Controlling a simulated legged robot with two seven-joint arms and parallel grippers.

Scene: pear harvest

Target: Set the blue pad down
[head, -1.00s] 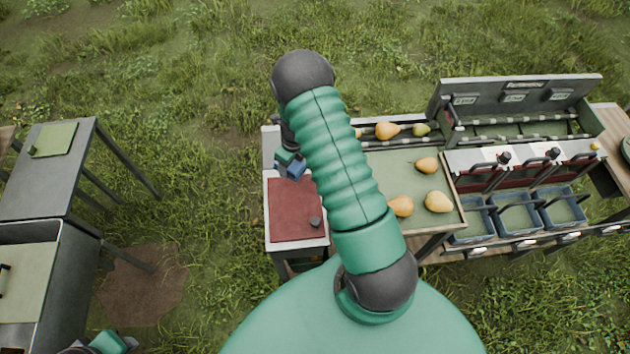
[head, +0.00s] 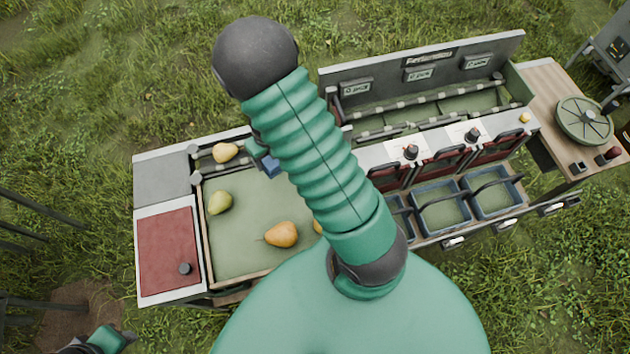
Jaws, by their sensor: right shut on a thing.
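My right gripper (head: 260,157) is mostly hidden behind my own arm. It is shut on a small blue block, the blue pad (head: 270,167), which shows at the arm's left edge. The pad appears over the far part of the green-lined tray (head: 235,262); its height above the tray is hard to judge. Part of my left gripper (head: 106,340) shows at the bottom left edge, apart from the bench, and its jaws cannot be made out.
Several pears, one of them green (head: 219,203), lie on and behind the tray. Left of it are a red mat (head: 165,245) with a dark knob and a bare grey plate (head: 165,182). Blue crates (head: 441,210) and an upright lid (head: 425,70) stand right.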

